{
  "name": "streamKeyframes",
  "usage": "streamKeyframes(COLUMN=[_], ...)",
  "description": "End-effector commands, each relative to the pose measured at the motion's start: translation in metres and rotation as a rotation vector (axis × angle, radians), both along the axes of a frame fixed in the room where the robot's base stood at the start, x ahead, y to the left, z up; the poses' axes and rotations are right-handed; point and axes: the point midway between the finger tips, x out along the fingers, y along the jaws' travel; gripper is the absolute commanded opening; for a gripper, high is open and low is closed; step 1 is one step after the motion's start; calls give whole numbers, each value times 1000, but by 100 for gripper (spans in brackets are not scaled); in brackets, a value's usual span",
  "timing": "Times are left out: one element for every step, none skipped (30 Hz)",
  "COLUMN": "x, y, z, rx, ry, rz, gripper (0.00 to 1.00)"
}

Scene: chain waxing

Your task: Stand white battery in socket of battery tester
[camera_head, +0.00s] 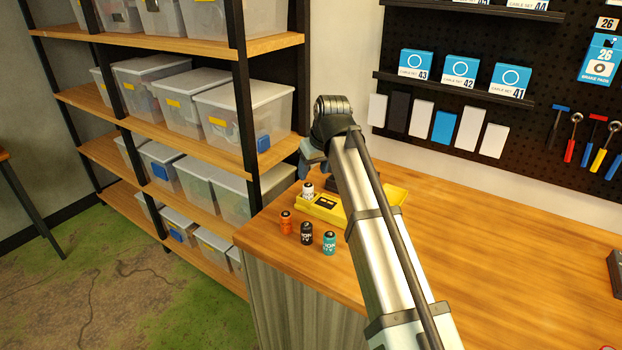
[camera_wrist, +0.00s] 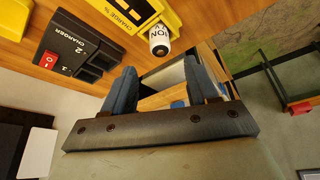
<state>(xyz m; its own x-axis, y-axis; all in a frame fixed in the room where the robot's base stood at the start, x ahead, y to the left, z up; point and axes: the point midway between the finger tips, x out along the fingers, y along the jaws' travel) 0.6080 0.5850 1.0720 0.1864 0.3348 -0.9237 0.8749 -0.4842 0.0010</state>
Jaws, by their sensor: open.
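The white battery (camera_head: 308,190) stands upright at the left end of the yellow battery tester (camera_head: 325,208) in the head view. In the wrist view, the white battery (camera_wrist: 159,42) is at the end of the tester (camera_wrist: 112,12), over its socket area. Its base and the socket are hidden, so how deep it sits cannot be told. My gripper (camera_head: 310,170) is above and behind the battery in the head view. In the wrist view, my gripper (camera_wrist: 160,66) has its blue fingers spread, with nothing between them, and the battery lies just beyond the fingertips.
Orange (camera_head: 286,222), black (camera_head: 306,234) and teal (camera_head: 330,243) batteries stand in front of the tester near the bench's left edge. A dark charger (camera_wrist: 72,48) is beside the tester. A yellow tray (camera_head: 396,194) shows behind my arm. The bench's right side is largely clear.

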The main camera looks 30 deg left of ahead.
Motion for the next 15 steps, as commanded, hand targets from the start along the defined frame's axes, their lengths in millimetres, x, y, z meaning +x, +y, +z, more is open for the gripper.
streamKeyframes(x=[-1,-2,-3,-4,-5,-5,-6,-7,-7,-7,-8,-8,-8,-8,-8], y=[-3,-4,-6,-7,-8,-10,-11,-12,-12,-13,-13,-14,-14,-14,-14], z=[9,13,18,21,24,28,31,33,35,36,38,39,39,40,40], rx=[2,2,1,1,1,2,1,1,0,0,0,0,0,0,0], ry=[-1,-1,0,0,0,-1,0,0,0,0,0,0,0,0,0], rz=[0,0,0,0,0,0,0,0,0,0,0,0,0,0,0], gripper=[58,58,58,58,58,58,58,58,58,58,58,58,58,58,58])
